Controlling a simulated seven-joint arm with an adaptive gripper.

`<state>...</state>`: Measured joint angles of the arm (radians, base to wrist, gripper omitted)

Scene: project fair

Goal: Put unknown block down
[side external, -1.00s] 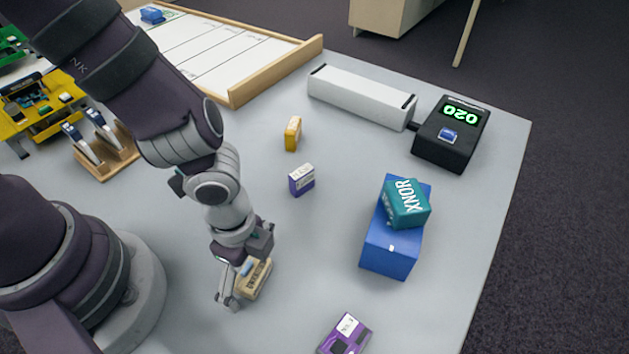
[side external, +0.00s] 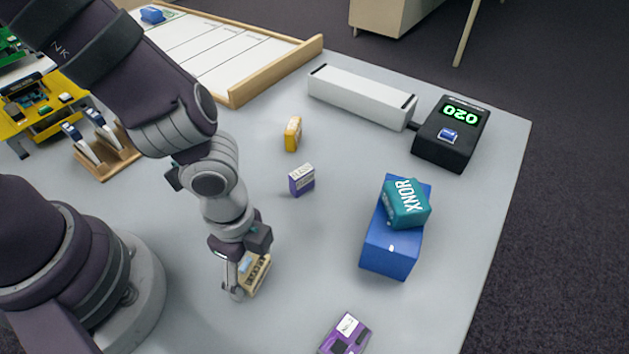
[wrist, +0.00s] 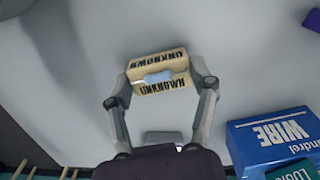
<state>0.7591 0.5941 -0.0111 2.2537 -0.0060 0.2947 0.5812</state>
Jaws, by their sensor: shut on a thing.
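The unknown block (wrist: 159,76) is tan with dark "UNKNOWN" lettering on its faces and a light blue patch on top. In the wrist view it sits between the two fingers of my gripper (wrist: 160,92), which are shut on its two ends. In the side view the block (side external: 257,272) is low over the grey table, partly hidden by my gripper (side external: 247,277). I cannot tell whether it touches the table.
A blue box (side external: 392,246) with a teal XNOR block (side external: 406,204) on top stands to the right. A purple block (side external: 302,181), a yellow block (side external: 293,134) and a purple module (side external: 345,334) lie nearby. The grey table (side external: 310,250) between is clear.

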